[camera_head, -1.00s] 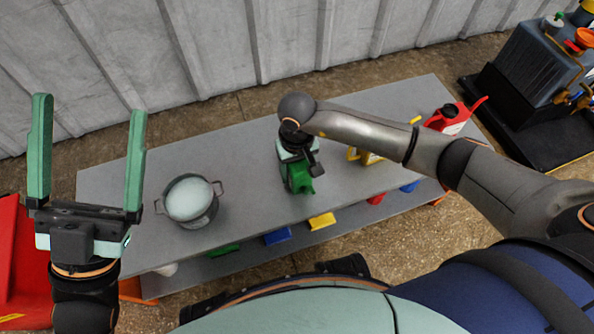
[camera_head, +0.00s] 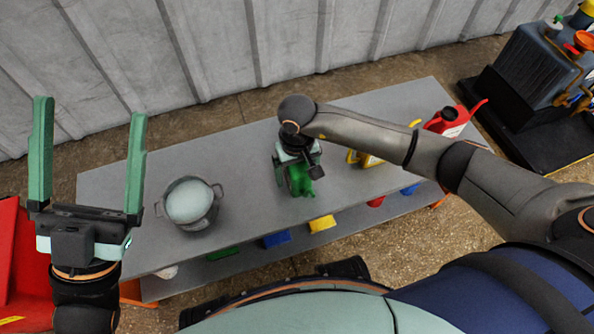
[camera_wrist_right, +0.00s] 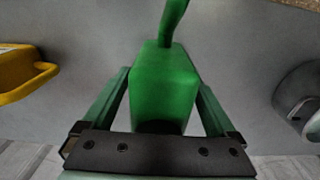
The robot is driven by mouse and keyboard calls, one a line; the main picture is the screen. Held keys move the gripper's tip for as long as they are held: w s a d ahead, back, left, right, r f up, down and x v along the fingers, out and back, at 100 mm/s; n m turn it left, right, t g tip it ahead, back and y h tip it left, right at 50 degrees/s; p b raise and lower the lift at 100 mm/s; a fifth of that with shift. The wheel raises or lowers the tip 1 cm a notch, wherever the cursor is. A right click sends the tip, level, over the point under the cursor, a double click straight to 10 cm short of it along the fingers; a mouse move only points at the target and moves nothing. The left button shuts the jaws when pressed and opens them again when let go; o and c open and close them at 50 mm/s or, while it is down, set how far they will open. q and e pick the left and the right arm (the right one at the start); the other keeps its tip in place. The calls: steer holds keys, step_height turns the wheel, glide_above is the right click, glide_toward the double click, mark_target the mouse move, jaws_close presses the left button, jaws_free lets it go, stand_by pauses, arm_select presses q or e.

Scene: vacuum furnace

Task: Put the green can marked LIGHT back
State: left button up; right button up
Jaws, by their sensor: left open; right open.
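The green can (camera_head: 301,181) stands on the grey table top (camera_head: 240,195) in the head view. In the right wrist view the green can (camera_wrist_right: 165,82) is between the two fingers of my right gripper (camera_wrist_right: 165,100), with its spout pointing away. The fingers are open, with a narrow gap visible beside the can. No LIGHT marking can be read. My left gripper (camera_head: 88,155) is open and empty, raised at the left of the head view, clear of the table.
A pot (camera_head: 189,203) stands left of the can. A yellow container (camera_head: 366,158) and a red can (camera_head: 452,120) stand to the right. Coloured blocks, including a yellow one (camera_head: 322,224), are on the lower shelf. A dark machine (camera_head: 540,65) stands at the far right.

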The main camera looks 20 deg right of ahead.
step_height(320, 180, up, 12)
steer(key=p, duration=0.3)
steer(key=shift+f+p, duration=0.15)
steer(key=shift+p, duration=0.15)
steer(key=s+a+r+m+g+y, duration=0.35)
steer(key=s+a+y, duration=0.25)
steer(key=s+a, duration=0.25)
steer(key=s+a+r+m+g+y, duration=0.3)
steer(key=s+a+r+m+y, duration=0.2)
steer(key=s+a, duration=0.35)
step_height(320, 180, up, 12)
steer(key=s+m+y, duration=0.3)
steer(key=m+y, duration=0.5)
steer(key=w+d+r+m+t+y, duration=0.3)
steer(key=d+r+m+t+y, duration=0.25)
steer(key=r+m, duration=0.5)
steer(key=w+d+m+t+h, duration=0.3)
steer(key=m+t, duration=0.8)
steer(key=m, duration=0.5)
steer(key=w+d+m+t+h, duration=0.2)
steer(key=d+m+t+h, duration=0.4)
steer(key=m+t, duration=0.6)
steer(key=d+m, duration=0.2)
steer(key=m, duration=0.3)
steer(key=shift+w+d+r+m, duration=0.25)
steer(key=shift+w+d+m, duration=0.05)
steer(key=shift+w, duration=0.1)
